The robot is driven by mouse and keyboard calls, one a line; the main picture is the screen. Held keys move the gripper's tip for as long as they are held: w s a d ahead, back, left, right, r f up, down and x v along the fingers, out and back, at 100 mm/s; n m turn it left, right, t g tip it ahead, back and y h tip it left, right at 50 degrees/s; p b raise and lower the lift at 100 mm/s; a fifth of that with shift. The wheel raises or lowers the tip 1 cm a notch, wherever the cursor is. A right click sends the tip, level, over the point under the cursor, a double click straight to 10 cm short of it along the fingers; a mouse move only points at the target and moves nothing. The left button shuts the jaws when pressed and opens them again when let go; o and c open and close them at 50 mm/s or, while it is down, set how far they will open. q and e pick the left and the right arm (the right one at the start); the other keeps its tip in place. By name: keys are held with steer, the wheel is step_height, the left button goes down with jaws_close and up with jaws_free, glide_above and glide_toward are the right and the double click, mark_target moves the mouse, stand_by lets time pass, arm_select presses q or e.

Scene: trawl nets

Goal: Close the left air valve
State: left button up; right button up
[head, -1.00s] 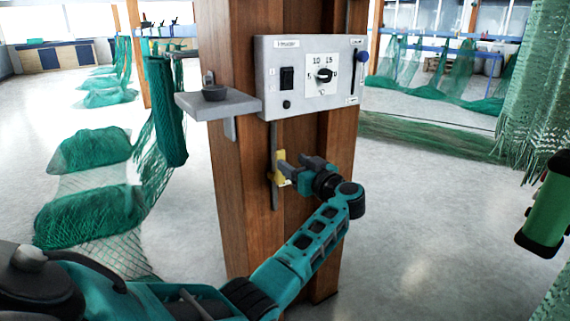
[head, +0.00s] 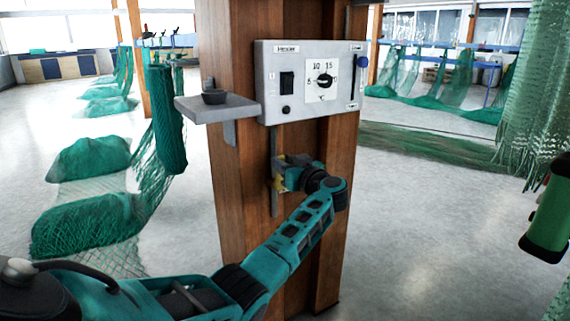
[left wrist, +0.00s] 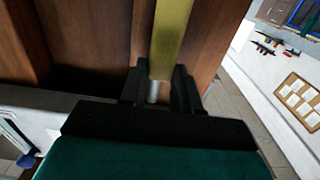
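The valve is a yellow lever (head: 279,184) on a thin grey pipe (head: 274,205), on the face of the wooden post below the control box. My left gripper (head: 283,171) is at the lever and hides most of it in the head view. In the left wrist view the yellow lever (left wrist: 171,35) runs up from between the two dark fingers (left wrist: 161,88). The fingers stand on either side of its end, close to it. I cannot tell whether they press on it. My right gripper is not in view.
A grey control box (head: 272,100) with a dial is fixed to the post (head: 228,190) just above. A small shelf with a dark bowl (head: 214,96) sticks out at its left. Green nets (head: 88,222) lie on the left floor; others hang at right. The floor around the post is clear.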

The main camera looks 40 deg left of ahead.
arm_select(q)
jaws_close()
